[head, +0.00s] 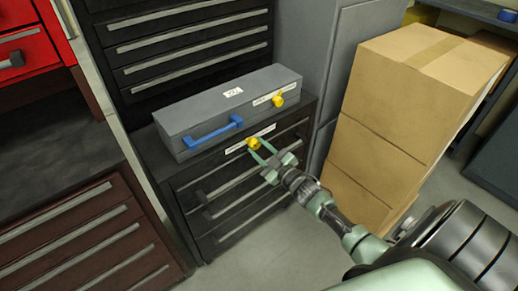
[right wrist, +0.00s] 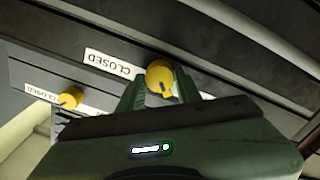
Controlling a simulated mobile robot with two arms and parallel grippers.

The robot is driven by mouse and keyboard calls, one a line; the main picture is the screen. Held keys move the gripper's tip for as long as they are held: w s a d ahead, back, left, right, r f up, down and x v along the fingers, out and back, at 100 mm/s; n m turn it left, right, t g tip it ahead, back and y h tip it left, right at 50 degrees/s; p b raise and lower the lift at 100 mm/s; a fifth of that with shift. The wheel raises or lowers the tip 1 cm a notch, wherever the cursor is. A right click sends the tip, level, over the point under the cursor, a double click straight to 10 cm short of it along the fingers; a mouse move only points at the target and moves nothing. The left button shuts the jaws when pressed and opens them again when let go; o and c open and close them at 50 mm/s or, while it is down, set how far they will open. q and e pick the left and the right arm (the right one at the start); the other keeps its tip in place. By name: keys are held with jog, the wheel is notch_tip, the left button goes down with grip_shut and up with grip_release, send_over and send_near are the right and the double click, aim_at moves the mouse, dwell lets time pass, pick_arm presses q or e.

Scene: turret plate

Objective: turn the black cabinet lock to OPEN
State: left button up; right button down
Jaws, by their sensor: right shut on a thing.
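The black cabinet (head: 190,192) stands in the middle of the head view, with several drawers. Its lock is a yellow knob (head: 253,143) on the upper front, beside a white label strip (head: 250,139). My right gripper (head: 262,151) reaches it from the lower right, shut on the knob. In the right wrist view the knob (right wrist: 160,74) sits between the green fingertips (right wrist: 158,85), which partly hide it. A label reading CLOSED (right wrist: 113,63) is beside it, upside down in that view. My left gripper is not in view.
A grey box (head: 200,112) with a blue handle (head: 213,132) lies on the cabinet. It has its own yellow knob (head: 278,101). Stacked cardboard boxes (head: 385,125) stand close on the right. A brown drawer cabinet (head: 75,225) is at left. Floor (head: 265,242) shows in front.

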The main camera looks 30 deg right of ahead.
jog(key=shift+n, duration=0.5)
jog(key=shift+f, duration=0.1)
jog(key=c, duration=1)
grip_release()
jog(key=shift+o, duration=0.2)
jog(key=shift+s, duration=0.15)
jog(key=s, duration=0.7)
jog(key=shift+s+d, duration=0.3)
jog(key=shift+f, duration=0.1)
